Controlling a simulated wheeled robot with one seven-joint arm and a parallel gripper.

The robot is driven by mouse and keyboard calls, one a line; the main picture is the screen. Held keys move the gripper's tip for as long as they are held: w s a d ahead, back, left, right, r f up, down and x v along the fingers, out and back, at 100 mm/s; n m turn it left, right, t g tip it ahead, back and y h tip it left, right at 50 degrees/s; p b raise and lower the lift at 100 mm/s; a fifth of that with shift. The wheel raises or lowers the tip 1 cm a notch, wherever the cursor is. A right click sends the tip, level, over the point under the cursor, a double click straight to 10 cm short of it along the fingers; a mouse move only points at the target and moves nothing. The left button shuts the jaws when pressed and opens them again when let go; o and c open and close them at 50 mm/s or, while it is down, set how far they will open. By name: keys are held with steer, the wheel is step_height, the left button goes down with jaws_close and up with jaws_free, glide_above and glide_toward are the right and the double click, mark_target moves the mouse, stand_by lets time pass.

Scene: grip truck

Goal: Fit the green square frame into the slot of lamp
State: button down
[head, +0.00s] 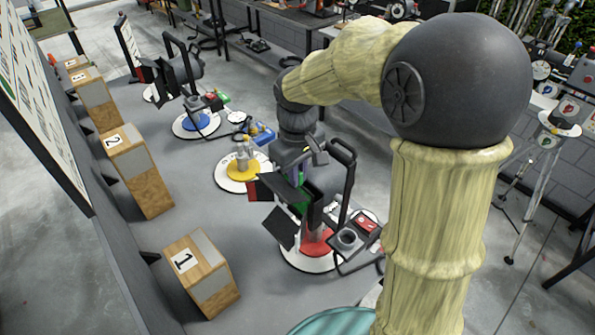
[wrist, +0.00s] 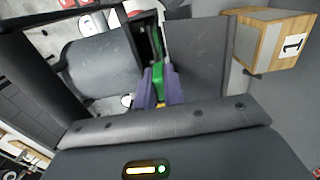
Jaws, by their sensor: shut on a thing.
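The nearest lamp (head: 345,170) stands on a red disc on a white round base, with dark flaps at its front. My gripper (head: 302,184) is down at the lamp's front, between its body and flaps. It is shut on the green square frame (head: 301,194), seen as a narrow green strip. In the wrist view, the purple fingertips of my gripper (wrist: 159,92) pinch the green frame (wrist: 158,76). The frame stands edge-on between the lamp's grey body (wrist: 100,65) and a dark flap (wrist: 200,60). Its lower part is hidden, so I cannot tell how deep it sits in the slot.
Wooden box 1 (head: 209,282) stands left of the lamp and also shows in the wrist view (wrist: 262,40). Wooden box 2 (head: 147,185) is farther back. A yellow disc (head: 242,170) and another lamp on a blue disc (head: 200,121) stand behind. Grey surface between boxes and lamps is clear.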

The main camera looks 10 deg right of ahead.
steer(key=shift+f, duration=0.2)
steer(key=c, duration=1.5)
jaws_free()
steer(key=shift+r, duration=0.1)
steer(key=shift+o, duration=0.2)
steer(key=shift+w+r, duration=0.1)
steer(key=shift+r, duration=0.15)
steer(key=shift+o, duration=0.3)
step_height(320, 180, up, 17)
steer(key=b, duration=0.1)
steer(key=shift+f, duration=0.1)
